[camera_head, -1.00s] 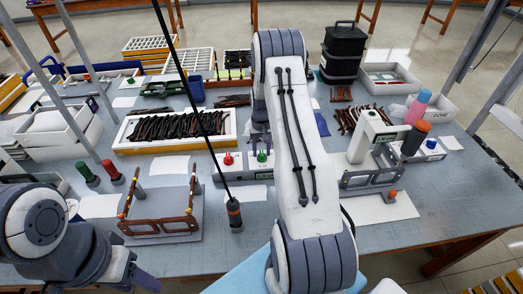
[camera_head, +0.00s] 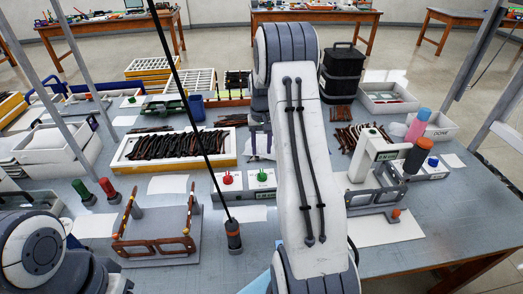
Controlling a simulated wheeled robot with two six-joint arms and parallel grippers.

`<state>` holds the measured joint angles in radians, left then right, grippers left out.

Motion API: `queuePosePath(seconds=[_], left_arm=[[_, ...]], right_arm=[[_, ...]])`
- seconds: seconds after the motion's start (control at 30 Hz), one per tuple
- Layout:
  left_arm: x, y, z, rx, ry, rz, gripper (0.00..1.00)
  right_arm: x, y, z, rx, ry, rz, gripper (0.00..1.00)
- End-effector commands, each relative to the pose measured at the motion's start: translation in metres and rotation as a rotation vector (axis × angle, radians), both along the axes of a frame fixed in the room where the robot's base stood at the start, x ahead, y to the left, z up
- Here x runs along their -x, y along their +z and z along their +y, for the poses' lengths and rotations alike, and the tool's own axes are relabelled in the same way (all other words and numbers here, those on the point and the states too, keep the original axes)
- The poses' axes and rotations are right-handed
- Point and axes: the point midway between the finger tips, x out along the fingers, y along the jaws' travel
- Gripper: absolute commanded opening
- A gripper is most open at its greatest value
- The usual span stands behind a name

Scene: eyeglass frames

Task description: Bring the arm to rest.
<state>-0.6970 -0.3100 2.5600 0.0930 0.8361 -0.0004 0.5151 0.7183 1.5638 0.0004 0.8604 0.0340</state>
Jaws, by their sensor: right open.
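My right arm reaches up the middle of the picture, and its gripper (camera_head: 260,144) shows partly behind the arm, beyond the red and green button boxes. Its fingers point down, apart and with nothing seen between them. My left arm shows only at the lower left corner; its gripper is not clearly visible. A brown eyeglass frame (camera_head: 153,247) stands on a grey fixture plate (camera_head: 165,219) at the front left, with its temples upright. Another grey frame-shaped piece (camera_head: 371,199) sits at the white device (camera_head: 369,156) on the right.
A white tray (camera_head: 121,157) of dark temples lies left of centre. The red button box (camera_head: 228,191) and green button box (camera_head: 262,188) stand near my right arm. A black screwdriver-like tool (camera_head: 233,236) hangs from a cable. The front table edge is mostly bare.

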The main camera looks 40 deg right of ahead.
Motion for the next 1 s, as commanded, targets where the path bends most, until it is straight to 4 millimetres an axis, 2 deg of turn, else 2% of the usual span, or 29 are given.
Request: queuePosePath(seconds=[0.33,0.4,0.47,0.57,0.63,0.7,0.77,0.8,0.87,0.9,0.97,1.0], left_arm=[[0.0,0.0,0.0,0.0,0.0,0.0,0.5],[0.0,0.0,0.0,0.0,0.0,0.0,0.5],[0.0,0.0,0.0,0.0,0.0,0.0,0.5],[0.0,0.0,0.0,0.0,0.0,0.0,0.5],[0.0,0.0,0.0,0.0,0.0,0.0,0.5],[0.0,0.0,0.0,0.0,0.0,0.0,0.5],[0.0,0.0,0.0,0.0,0.0,0.0,0.5],[0.0,0.0,0.0,0.0,0.0,0.0,0.5],[0.0,0.0,0.0,0.0,0.0,0.0,0.5],[0.0,0.0,0.0,0.0,0.0,0.0,0.5],[0.0,0.0,0.0,0.0,0.0,0.0,0.5],[0.0,0.0,0.0,0.0,0.0,0.0,0.5]], right_arm=[[0.0,0.0,0.001,0.001,0.002,-0.001,0.46],[-0.002,0.004,0.009,0.001,0.019,-0.003,0.46],[-0.005,0.011,0.027,0.0,0.051,-0.006,0.46],[-0.007,0.031,0.078,-0.003,0.148,-0.015,0.46],[-0.002,0.049,0.126,-0.007,0.242,-0.022,0.46],[0.011,0.066,0.177,-0.011,0.346,-0.028,0.46],[0.029,0.078,0.218,-0.016,0.437,-0.032,0.46],[0.043,0.086,0.244,-0.02,0.499,-0.037,0.46],[0.07,0.096,0.28,-0.027,0.595,-0.041,0.46],[0.091,0.102,0.302,-0.032,0.661,-0.045,0.46],[0.126,0.109,0.331,-0.039,0.763,-0.049,0.46],[0.15,0.112,0.346,-0.045,0.83,-0.051,0.46]])
